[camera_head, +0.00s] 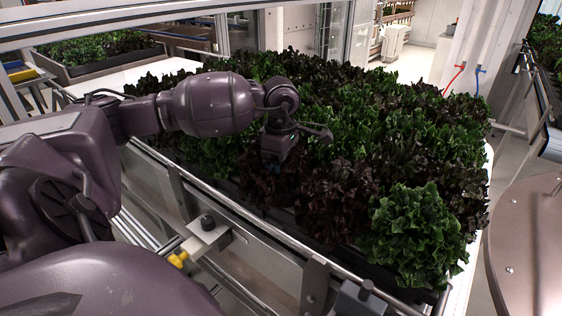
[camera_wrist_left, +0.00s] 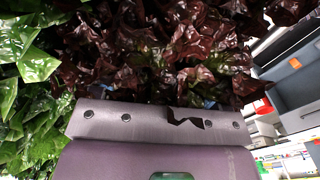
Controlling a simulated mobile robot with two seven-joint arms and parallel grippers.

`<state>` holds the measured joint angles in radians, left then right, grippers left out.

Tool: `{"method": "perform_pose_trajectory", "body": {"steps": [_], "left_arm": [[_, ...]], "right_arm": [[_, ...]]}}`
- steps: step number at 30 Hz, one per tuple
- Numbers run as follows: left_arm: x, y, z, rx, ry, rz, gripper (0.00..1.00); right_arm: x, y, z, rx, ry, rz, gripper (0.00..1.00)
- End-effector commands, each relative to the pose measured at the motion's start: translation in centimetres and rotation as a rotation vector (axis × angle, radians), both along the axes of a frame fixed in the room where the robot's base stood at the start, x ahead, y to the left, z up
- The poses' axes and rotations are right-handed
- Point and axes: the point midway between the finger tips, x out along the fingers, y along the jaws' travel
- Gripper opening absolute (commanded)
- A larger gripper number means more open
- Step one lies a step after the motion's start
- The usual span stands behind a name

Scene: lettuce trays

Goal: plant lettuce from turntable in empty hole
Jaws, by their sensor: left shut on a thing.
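My left gripper (camera_head: 276,158) reaches down among the lettuces from the upper left, over the near-left part of the planted bed. It is shut on a dark red lettuce (camera_wrist_left: 165,50), whose leaves fill the top of the left wrist view. The fingertips are hidden by leaves, and so is the lettuce's base. Green lettuce (camera_wrist_left: 30,65) stands beside it at the left of that view. No empty hole can be seen under the dense leaves. A round brownish metal plate (camera_head: 528,245) at the right edge may be the turntable; its visible part is bare. My right gripper is not in view.
Dense red and green lettuces (camera_head: 415,235) fill the bed. A metal rail (camera_head: 235,210) with clamps runs along its near side. Another lettuce tray (camera_head: 100,66) stands at the back left. Grey bins (camera_wrist_left: 297,75) show at the right of the left wrist view.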

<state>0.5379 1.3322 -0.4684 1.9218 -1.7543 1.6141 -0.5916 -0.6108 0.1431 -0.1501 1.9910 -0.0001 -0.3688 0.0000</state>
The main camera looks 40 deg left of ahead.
Motion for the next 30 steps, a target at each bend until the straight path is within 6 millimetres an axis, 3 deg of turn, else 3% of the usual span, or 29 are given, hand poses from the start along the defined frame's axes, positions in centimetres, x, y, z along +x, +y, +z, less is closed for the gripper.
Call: {"method": "perform_pose_trajectory", "body": {"steps": [7, 8, 14, 30], "left_arm": [[0.0, 0.0, 0.0, 0.0, -0.001, 0.0, 0.41], [0.0, 0.0, 0.0, 0.0, -0.001, 0.0, 0.71], [0.0, 0.0, 0.0, 0.0, -0.001, 0.0, 0.99], [0.0, 0.0, 0.3, 0.0, -0.001, 0.0, 1.0]], "right_arm": [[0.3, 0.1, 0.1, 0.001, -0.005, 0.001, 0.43], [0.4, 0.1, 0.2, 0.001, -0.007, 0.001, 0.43], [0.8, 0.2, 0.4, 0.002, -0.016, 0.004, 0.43], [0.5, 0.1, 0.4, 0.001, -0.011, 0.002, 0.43]]}}
